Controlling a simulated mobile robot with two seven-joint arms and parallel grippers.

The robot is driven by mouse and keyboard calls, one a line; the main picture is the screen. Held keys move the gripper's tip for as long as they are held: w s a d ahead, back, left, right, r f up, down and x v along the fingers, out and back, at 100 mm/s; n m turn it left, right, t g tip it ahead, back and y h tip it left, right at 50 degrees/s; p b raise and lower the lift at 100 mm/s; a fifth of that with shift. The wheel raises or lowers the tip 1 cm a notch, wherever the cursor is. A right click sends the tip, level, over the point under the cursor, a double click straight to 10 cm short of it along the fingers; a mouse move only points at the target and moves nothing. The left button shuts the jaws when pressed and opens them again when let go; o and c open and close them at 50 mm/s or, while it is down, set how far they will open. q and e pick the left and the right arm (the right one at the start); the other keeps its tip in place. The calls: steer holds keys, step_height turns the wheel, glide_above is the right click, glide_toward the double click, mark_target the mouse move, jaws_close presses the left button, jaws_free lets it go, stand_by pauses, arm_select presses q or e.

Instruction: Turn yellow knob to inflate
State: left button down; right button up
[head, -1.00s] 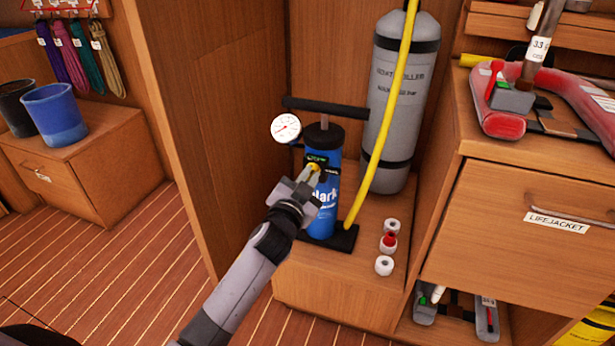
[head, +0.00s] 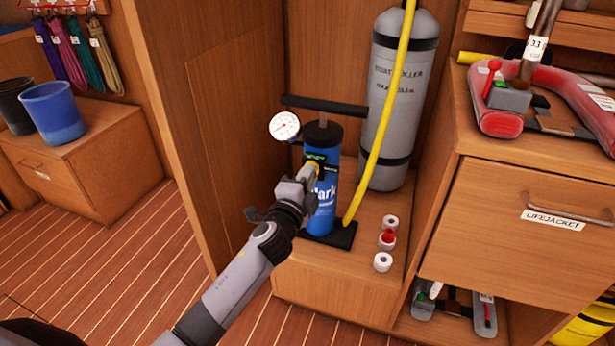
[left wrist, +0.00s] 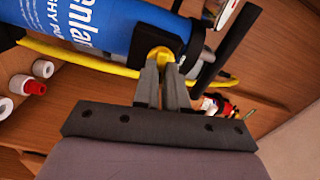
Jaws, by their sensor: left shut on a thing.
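The yellow knob (head: 313,167) sits on the front of the blue pump cylinder (head: 322,205), just below a small green label. In the left wrist view the knob (left wrist: 160,54) shows between the fingertips, partly hidden by them. My left gripper (head: 309,175) is shut on the knob, its fingers reaching up from the lower left. The gripper also shows in the left wrist view (left wrist: 162,68). The pump stands upright on a black foot, with a black T-handle (head: 325,106) on top and a white round gauge (head: 284,126) at its left. My right gripper is not in view.
A grey gas cylinder (head: 390,120) stands behind the pump, with a yellow hose (head: 388,105) passing in front of it. Several small rolls (head: 383,262) lie to the pump's right. A wooden cabinet wall (head: 235,150) rises close at the left; a drawer unit (head: 500,215) stands at the right.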

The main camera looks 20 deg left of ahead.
arm_select(q)
steer(key=shift+f+m, duration=0.1)
steer(key=shift+m, duration=0.7)
steer(key=c, duration=1.2)
jaws_free()
steer(key=shift+s, duration=0.1)
steer(key=shift+s+a+p, duration=0.15)
steer(key=shift+s+p, duration=0.55)
steer(key=shift+s, duration=2.8)
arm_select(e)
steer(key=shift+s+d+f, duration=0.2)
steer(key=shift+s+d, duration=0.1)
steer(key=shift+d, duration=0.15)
